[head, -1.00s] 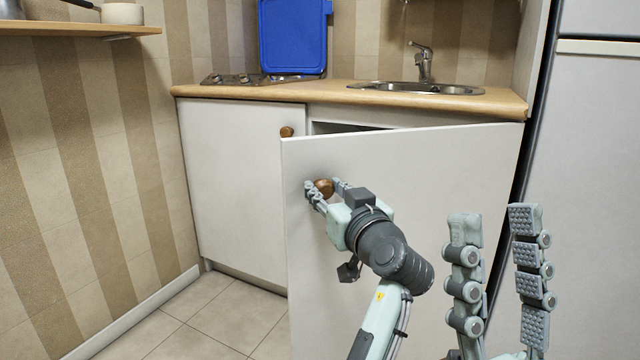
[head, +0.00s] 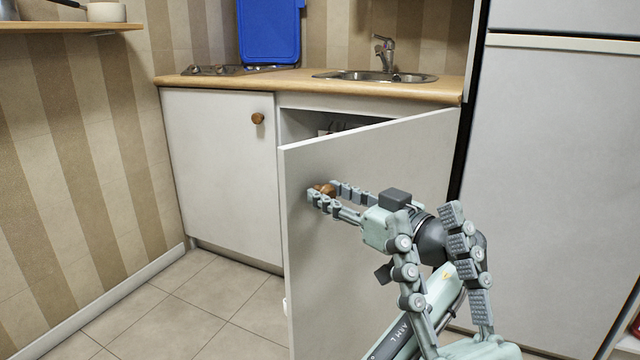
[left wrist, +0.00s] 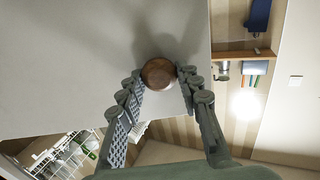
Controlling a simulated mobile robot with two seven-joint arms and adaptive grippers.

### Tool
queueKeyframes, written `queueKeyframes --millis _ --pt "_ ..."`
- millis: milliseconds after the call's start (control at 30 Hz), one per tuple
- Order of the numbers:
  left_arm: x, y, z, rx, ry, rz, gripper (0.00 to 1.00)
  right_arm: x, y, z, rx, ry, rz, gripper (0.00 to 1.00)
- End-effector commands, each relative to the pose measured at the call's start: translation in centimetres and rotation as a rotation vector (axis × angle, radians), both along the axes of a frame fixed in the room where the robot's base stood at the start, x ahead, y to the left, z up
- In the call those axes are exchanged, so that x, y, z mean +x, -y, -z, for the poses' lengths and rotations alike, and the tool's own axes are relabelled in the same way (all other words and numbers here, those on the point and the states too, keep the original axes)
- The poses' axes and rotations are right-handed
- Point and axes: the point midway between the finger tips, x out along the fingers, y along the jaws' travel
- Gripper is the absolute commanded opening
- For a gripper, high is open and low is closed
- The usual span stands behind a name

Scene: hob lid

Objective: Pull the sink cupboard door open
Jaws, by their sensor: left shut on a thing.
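The sink cupboard door (head: 375,220) is a white panel standing partly open, hinged at its right edge below the sink (head: 375,76). Its round brown wooden knob (head: 325,190) is near the free left edge. My left gripper (head: 324,194) is shut on this knob; the left wrist view shows the knob (left wrist: 158,73) between its two fingertips. My right gripper (head: 430,250) is in the foreground, its fingers apart and empty, overlapping my left arm in the head view. Part of the cupboard's dark inside (head: 310,122) shows above the door.
A closed white door with its own knob (head: 258,118) is on the left. The wooden worktop (head: 210,82) carries a hob and a blue lid (head: 270,30). A tall fridge (head: 560,150) stands at the right. The tiled floor (head: 190,310) left of the open door is clear.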

Motion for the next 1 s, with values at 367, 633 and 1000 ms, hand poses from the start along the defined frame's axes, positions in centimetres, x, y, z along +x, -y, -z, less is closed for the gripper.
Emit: queueKeyframes --millis 367,633,1000 --pt "-2.2 2.9 -0.4 0.011 0.01 -0.044 0.0 2.2 -1.3 2.1 -0.067 -0.21 -0.016 0.4" --pt "-2.7 3.0 -0.3 0.012 0.016 -0.061 0.0 2.4 -1.5 2.6 -0.079 -0.244 -0.018 0.4" --pt "-2.7 2.8 -0.3 0.012 0.017 -0.064 0.44 2.4 -1.5 2.7 -0.078 -0.245 -0.018 0.4"
